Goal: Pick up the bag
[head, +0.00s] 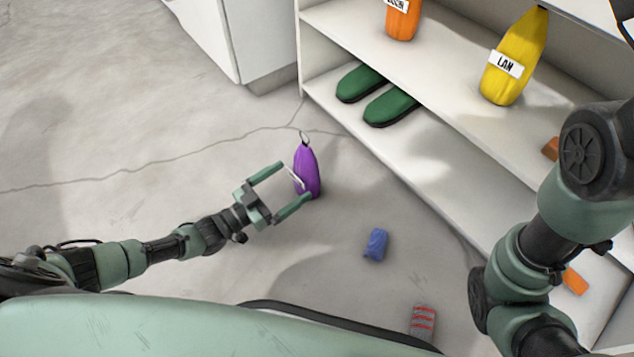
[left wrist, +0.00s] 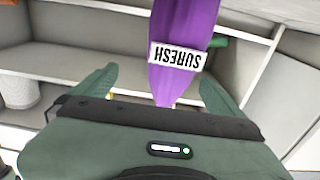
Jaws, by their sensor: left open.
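A purple bag (head: 307,172) with a ring at its top stands on the floor in front of the shelving. In the left wrist view the purple bag (left wrist: 184,40) shows a white label reading SURESH, upside down. My left gripper (head: 295,187) is open beside the bag, its fingers pointing toward it. In the left wrist view the bag appears between the two spread fingers (left wrist: 158,88). I cannot tell whether the fingers touch it. My right arm shows at the right, but its gripper is out of view.
White shelving (head: 440,140) stands at the right. It holds green shoes (head: 390,106), an orange bag (head: 403,20) and a yellow bag (head: 515,62) labelled LAN. A blue item (head: 376,244) and a grey-red item (head: 422,322) lie on the floor. The floor at left is clear.

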